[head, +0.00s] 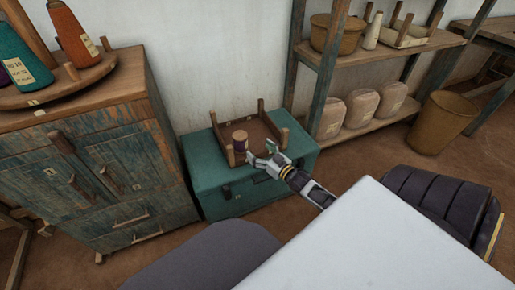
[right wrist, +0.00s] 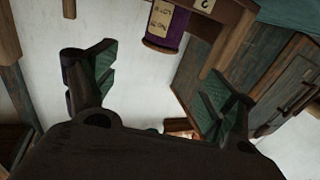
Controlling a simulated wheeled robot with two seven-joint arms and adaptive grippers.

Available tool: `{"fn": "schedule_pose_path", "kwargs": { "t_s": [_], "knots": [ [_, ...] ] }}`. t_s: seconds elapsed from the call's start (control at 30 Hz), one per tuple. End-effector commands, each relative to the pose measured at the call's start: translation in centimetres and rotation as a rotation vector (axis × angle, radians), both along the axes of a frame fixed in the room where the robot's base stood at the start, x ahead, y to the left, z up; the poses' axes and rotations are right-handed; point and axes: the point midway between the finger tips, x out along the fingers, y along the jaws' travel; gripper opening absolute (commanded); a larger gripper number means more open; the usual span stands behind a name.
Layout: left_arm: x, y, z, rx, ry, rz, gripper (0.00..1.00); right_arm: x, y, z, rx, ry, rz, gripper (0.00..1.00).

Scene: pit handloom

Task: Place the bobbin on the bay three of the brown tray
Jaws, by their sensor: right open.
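The bobbin (head: 239,144), wound with purple thread and with pale wooden ends, stands upright at the front left of the brown tray (head: 262,131). I cannot tell which bay it is in. In the right wrist view the bobbin (right wrist: 166,30) shows a cream label, beside the tray's wooden edge (right wrist: 228,22). My right gripper (head: 262,155) is open and empty, at the tray's front, just right of the bobbin and apart from it. Its two fingers (right wrist: 160,65) are spread wide in the right wrist view. My left gripper is not in view.
The tray sits on a teal chest (head: 210,165). A worn drawer cabinet (head: 110,150) with a round board of thread cones (head: 75,35) stands at the left. A shelf rack (head: 385,50) with sacks and baskets stands at the back right, beside a tan bin (head: 442,122).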

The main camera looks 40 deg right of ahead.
Motion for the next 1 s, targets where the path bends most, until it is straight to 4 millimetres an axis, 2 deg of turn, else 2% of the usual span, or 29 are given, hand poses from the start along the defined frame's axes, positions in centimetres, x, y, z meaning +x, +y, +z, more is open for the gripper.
{"fn": "schedule_pose_path", "kwargs": {
  "t_s": [0.67, 0.87, 1.0],
  "knots": [
    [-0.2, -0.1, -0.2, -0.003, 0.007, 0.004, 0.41, -0.2, 0.3, -0.3, 0.002, 0.013, -0.002, 0.84],
    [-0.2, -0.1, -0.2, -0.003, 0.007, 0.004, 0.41, -0.8, 2.0, -1.8, 0.004, 0.087, -0.013, 0.84],
    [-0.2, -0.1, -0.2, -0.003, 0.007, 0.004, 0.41, -1.7, 4.3, -3.6, 0.008, 0.186, -0.023, 0.84]
  ]
}}
